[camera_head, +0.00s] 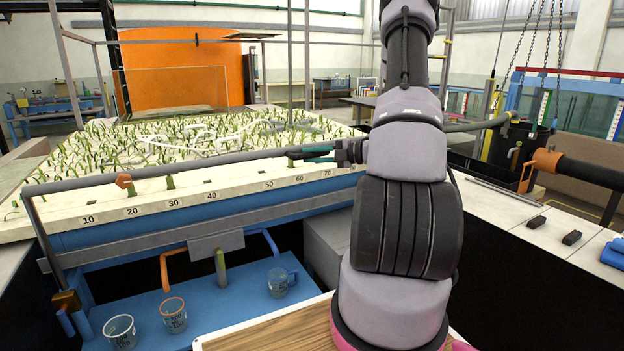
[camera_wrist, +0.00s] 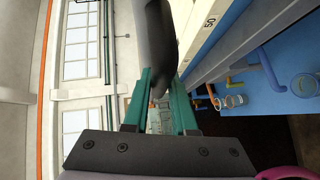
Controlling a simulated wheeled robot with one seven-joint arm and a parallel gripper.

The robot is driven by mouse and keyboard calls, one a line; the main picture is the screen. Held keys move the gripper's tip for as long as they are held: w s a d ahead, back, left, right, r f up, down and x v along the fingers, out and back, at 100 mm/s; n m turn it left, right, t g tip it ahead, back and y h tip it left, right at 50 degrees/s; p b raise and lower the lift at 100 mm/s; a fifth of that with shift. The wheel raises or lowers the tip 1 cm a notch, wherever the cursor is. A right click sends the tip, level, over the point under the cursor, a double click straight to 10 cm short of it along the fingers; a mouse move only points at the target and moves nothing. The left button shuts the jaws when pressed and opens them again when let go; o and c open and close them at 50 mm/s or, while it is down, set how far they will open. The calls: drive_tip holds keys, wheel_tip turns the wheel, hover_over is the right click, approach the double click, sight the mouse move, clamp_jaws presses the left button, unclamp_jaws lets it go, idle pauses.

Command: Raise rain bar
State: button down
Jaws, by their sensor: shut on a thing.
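The rain bar (camera_head: 215,161) is a long grey bar running across the front of the planted bed, just above its numbered edge. At its left end a side rod bends down to a brass-coloured block (camera_head: 66,301). An orange collar (camera_head: 123,181) sits on the bar. My gripper (camera_head: 316,154) is shut on the bar right of its middle, near the 70 mark; my arm hides part of it. In the wrist view the teal fingers of my gripper (camera_wrist: 163,82) are on either side of the dark bar (camera_wrist: 160,38).
The bed (camera_head: 200,140) with green stems lies behind the bar. A blue shelf (camera_head: 230,318) below holds several marked beakers, one orange-rimmed (camera_head: 173,314). Upright grey posts (camera_head: 290,60) stand over the bed. A white counter (camera_head: 545,235) with small dark blocks is at right.

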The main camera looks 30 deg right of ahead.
drive_tip(key=shift+r, duration=1.75)
drive_tip(key=c, duration=0.7)
unclamp_jaws()
drive_tip(key=shift+c, duration=0.2)
drive_tip(key=v, duration=1.1)
drive_tip(key=shift+a, duration=0.1)
